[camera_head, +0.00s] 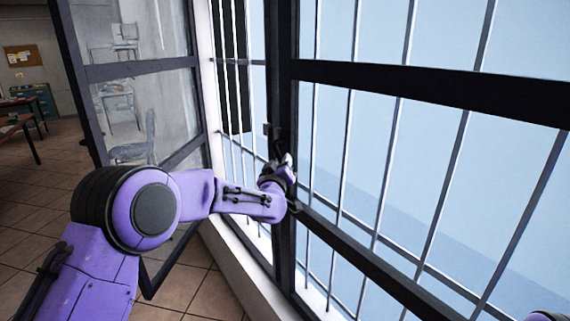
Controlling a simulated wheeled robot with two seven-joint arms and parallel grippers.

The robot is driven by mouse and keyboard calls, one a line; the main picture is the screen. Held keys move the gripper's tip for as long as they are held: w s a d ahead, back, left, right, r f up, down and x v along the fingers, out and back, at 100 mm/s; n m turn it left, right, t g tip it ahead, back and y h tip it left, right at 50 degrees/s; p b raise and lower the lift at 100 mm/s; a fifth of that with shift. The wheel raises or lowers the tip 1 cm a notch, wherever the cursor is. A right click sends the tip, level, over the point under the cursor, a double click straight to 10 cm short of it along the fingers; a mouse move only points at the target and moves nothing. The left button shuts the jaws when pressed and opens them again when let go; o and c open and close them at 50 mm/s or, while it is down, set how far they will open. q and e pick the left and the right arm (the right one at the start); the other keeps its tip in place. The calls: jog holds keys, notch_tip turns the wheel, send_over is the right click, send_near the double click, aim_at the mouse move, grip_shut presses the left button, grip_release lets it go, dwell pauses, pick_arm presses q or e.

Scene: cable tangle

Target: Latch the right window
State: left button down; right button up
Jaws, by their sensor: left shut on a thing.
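The right window (430,88) has a dark frame and appears closed, with its left upright near the middle of the head view. A small dark latch (270,130) sits on that upright. My left gripper (284,168) is at the upright just below the visible latch part, shut on what looks like the latch handle. The gripper and wrist hide most of that handle, so its exact angle cannot be told.
The left window (140,70) stands swung open into the room, beside my left arm. Thin metal bars (385,170) stand outside the glass. A white sill (240,268) runs below. Tiled floor (50,190) and a desk (22,118) lie at left.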

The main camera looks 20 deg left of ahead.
pick_arm(q)
jog(key=shift+a+f, duration=0.25)
jog(key=shift+f, duration=0.35)
jog(key=c, duration=1.1)
grip_release()
jog(key=shift+c, duration=0.2)
jog(key=shift+o, duration=0.2)
jog(key=shift+w+a, duration=0.15)
jog(key=shift+a, duration=0.15)
jog(key=shift+d+r, duration=0.1)
jog(key=shift+d, duration=0.15)
jog(key=shift+w, duration=0.1)
